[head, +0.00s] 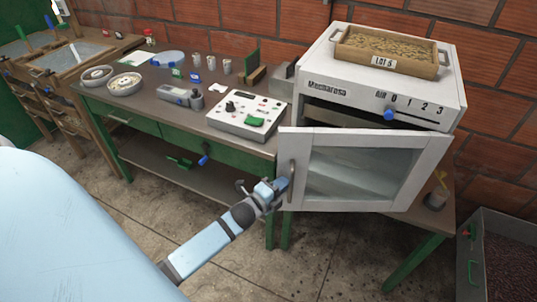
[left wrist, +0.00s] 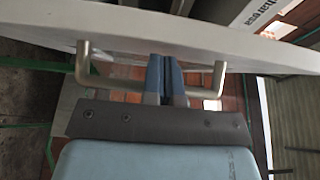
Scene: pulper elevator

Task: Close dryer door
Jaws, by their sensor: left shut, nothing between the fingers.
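The dryer (head: 385,75) is a white box on the right part of the bench. Its door (head: 419,170), a white frame with a glass pane, stands open toward me, and part of the dark opening shows above it. The door's metal handle (head: 292,180) is on its left side. My left gripper (head: 282,186) is at the handle. In the left wrist view the handle (left wrist: 84,66) spans both sides of the shut blue fingers (left wrist: 165,75), which are close to the door's edge (left wrist: 120,43). Whether they touch it I cannot tell. My right gripper is not in view.
A wooden tray of beans (head: 386,52) marked LOT 5 sits on the dryer. A control box (head: 245,115), a scale (head: 181,95) and bowls (head: 125,83) stand on the bench to the left. A bin of dark beans (head: 508,265) is at lower right. Floor below the door is clear.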

